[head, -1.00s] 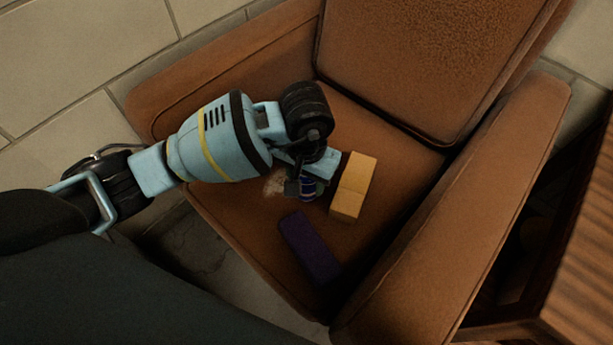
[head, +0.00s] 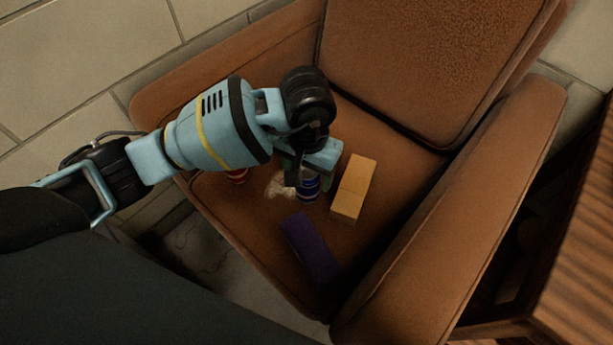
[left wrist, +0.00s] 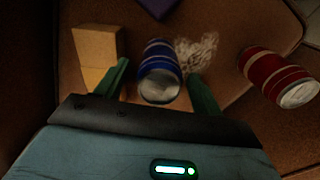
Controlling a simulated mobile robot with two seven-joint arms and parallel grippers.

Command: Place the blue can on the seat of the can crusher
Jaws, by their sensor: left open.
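The blue can (head: 309,187), with pale bands, is on the seat of a brown armchair (head: 240,225), partly hidden by my left gripper in the head view. My left gripper (head: 307,170) is open at the can. In the left wrist view, its two green fingers (left wrist: 158,72) are on either side of the blue can (left wrist: 160,62), whose silver end faces the camera. I cannot tell whether the fingers touch it. I cannot make out a can crusher in either view. My right gripper is not in view.
An orange block (head: 353,188) lies close right of the can, and a purple block (head: 311,248) lies nearer the seat's front. A red can (left wrist: 278,77) and a pale tangled patch (left wrist: 198,52) are on the other side. The chair's armrest (head: 460,215) rises at right.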

